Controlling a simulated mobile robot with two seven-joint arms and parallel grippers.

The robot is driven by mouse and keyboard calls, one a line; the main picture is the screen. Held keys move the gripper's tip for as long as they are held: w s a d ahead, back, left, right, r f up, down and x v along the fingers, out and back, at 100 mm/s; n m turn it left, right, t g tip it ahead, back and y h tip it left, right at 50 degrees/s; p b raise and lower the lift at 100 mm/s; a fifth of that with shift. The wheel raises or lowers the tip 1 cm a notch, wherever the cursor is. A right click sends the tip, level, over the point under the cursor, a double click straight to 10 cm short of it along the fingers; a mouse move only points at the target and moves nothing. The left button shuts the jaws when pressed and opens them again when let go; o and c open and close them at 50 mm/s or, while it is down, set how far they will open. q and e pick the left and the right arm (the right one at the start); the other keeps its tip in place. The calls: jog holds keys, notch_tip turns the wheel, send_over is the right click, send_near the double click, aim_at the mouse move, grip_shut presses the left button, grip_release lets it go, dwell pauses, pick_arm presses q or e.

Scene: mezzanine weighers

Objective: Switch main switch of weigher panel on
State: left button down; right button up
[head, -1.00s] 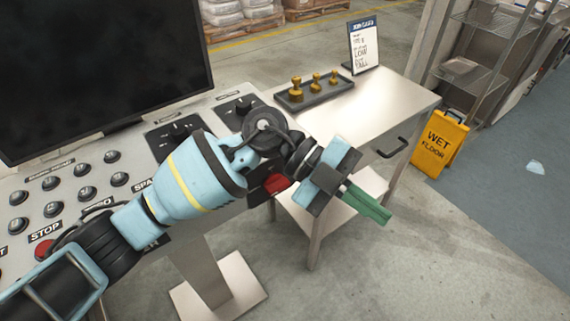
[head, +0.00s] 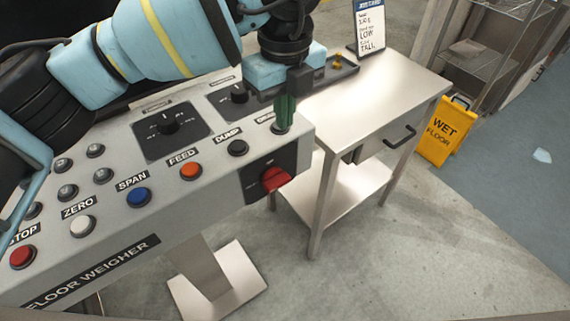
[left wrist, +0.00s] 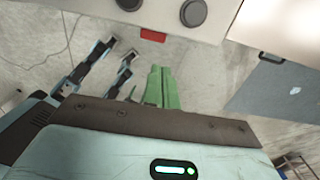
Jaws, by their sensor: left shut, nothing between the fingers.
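The weigher panel (head: 222,198) is a grey sloped console lettered FLOOR WEIGHER, at the left and middle of the head view. Its red rotary main switch (head: 275,179) sits on a dark plate at the right end of the front face. The small marks around it are too small to read, so I cannot tell its setting. My left gripper (head: 285,114) is shut and empty, its green fingers pointing down above the panel's right end, apart from the switch. In the left wrist view, the fingers (left wrist: 161,88) show below the red switch (left wrist: 153,35). My right gripper is not in view.
A steel table (head: 370,105) with a sign card (head: 369,27) stands to the right. A yellow wet-floor sign (head: 444,131) stands beyond it.

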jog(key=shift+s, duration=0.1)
pick_arm(q)
send_near(286, 177)
notch_tip(286, 177, down, 7)
jog(key=shift+a+r, duration=0.1)
dwell(0.5)
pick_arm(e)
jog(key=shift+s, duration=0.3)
